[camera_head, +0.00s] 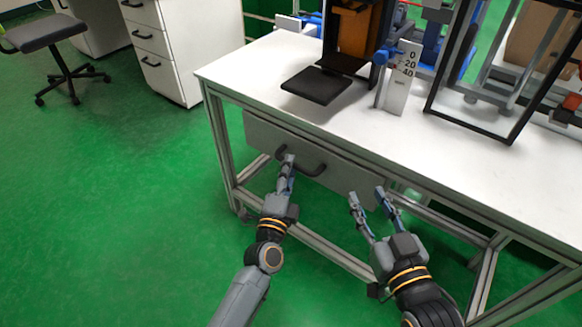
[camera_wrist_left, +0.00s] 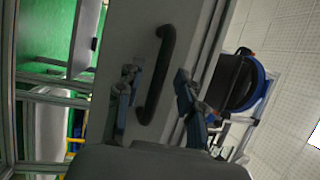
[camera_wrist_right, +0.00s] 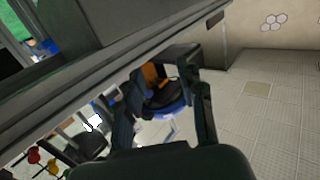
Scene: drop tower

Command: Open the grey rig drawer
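The grey rig drawer (camera_head: 262,137) sits under the white tabletop, its front looking flush with the table frame. Its dark curved handle (camera_head: 313,168) is on the drawer front, and it also shows in the left wrist view (camera_wrist_left: 158,75). My left gripper (camera_head: 288,160) is at the left part of the handle. In the left wrist view its fingers (camera_wrist_left: 158,95) are apart, one on each side of the handle; I cannot tell whether they touch it. My right gripper (camera_head: 368,195) is open and empty near the drawer's right end, below the table edge; its open fingers also show in the right wrist view (camera_wrist_right: 165,95).
The white tabletop (camera_head: 250,70) carries a dark plate (camera_head: 318,85), a scale marker (camera_head: 400,78) and a black frame (camera_head: 480,122). A white cabinet (camera_head: 185,50) and an office chair (camera_head: 60,45) stand at the back left. The green floor on the left is clear.

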